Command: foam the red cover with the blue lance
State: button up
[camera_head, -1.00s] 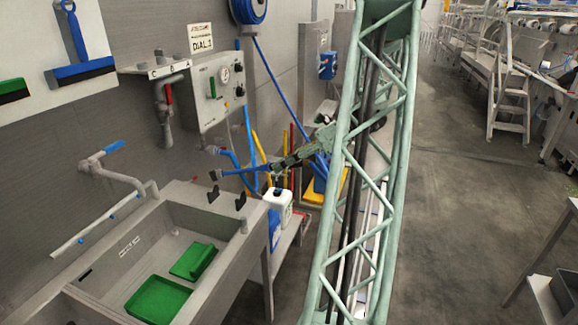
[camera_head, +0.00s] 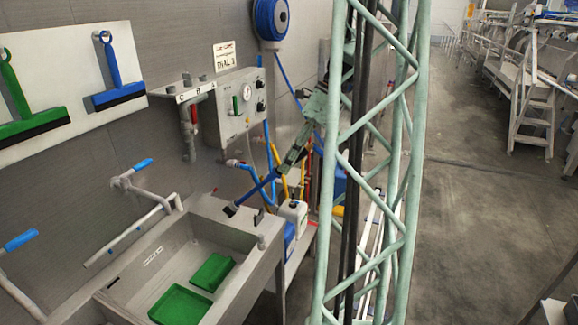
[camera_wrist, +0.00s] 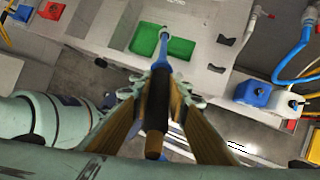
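My gripper (camera_wrist: 158,100) is shut on the blue lance (camera_wrist: 157,66), whose dark grip sits between the tan fingers. In the wrist view the lance tip overlaps one of two green pieces (camera_wrist: 147,38) in the sink. A red block-like thing (camera_wrist: 52,10) shows at the wrist view's top left; I cannot tell whether it is the red cover. No red cover is clear in the head view.
The steel sink (camera_head: 270,243) has a tap (camera_head: 135,178) on its left. Behind are a control box (camera_head: 241,103) and a hose reel (camera_head: 271,18). White and blue canisters (camera_head: 293,212) stand on a shelf right of the sink.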

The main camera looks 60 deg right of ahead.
jog(key=s+a+r+g+h+p, duration=0.1)
jog(key=r+g+p, duration=0.1)
jog(key=r, duration=0.6)
jog(key=s+a+r+g+h+p, duration=0.1)
jog(key=s+r+g+p, duration=0.1)
jog(key=r+p, duration=0.3)
jog(key=shift+a+r+n, duration=0.2)
jog(key=shift+r+n, duration=0.2)
jog(key=shift+r, duration=1.05)
jog(key=shift+w+a, duration=0.1)
